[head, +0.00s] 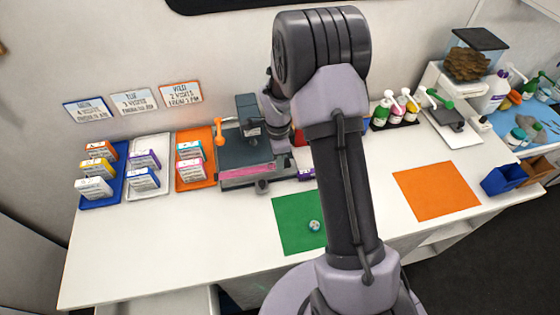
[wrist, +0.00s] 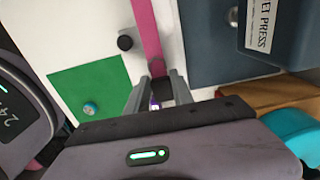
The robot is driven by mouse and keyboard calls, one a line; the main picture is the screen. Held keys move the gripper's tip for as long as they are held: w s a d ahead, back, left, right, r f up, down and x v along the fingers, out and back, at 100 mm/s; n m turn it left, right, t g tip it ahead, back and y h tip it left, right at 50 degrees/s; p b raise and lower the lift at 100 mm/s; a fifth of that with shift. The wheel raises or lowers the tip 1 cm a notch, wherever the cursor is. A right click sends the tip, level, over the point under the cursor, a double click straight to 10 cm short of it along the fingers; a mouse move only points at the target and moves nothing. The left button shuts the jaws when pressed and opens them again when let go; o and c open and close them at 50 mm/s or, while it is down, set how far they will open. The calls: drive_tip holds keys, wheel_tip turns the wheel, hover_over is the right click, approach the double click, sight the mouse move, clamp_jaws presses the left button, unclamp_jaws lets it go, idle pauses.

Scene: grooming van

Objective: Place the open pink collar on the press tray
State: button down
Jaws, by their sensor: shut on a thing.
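The open pink collar (head: 246,172) is a straight flat strip along the front edge of the pet press (head: 245,148). In the wrist view the collar (wrist: 147,35) runs from the top edge down to between my fingers, beside the dark press surface (wrist: 200,45). My gripper (wrist: 157,92) is shut on the collar's near end, where a dark piece shows. In the head view my arm hides much of the fingers. I cannot tell whether the collar touches the tray or hangs just above it.
A black knob (head: 262,186) projects at the press front. A green mat (head: 290,235) holds a small round item (head: 314,226). Blue (head: 117,190), white (head: 163,187) and orange (head: 183,185) trays with boxes stand left. An orange mat (head: 437,190) lies clear at right.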

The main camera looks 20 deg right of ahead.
drive_tip(key=shift+w+d+f, duration=0.1)
drive_tip(key=shift+w+d, duration=0.5)
drive_tip(key=shift+d, duration=0.05)
drive_tip(key=f, duration=0.2)
drive_tip(key=f+b, duration=0.1)
drive_tip(key=shift+w+d+f, duration=0.2)
drive_tip(key=shift+f, duration=0.2)
drive_tip(key=shift+r, duration=0.15)
drive_tip(key=c, duration=1.1)
unclamp_jaws()
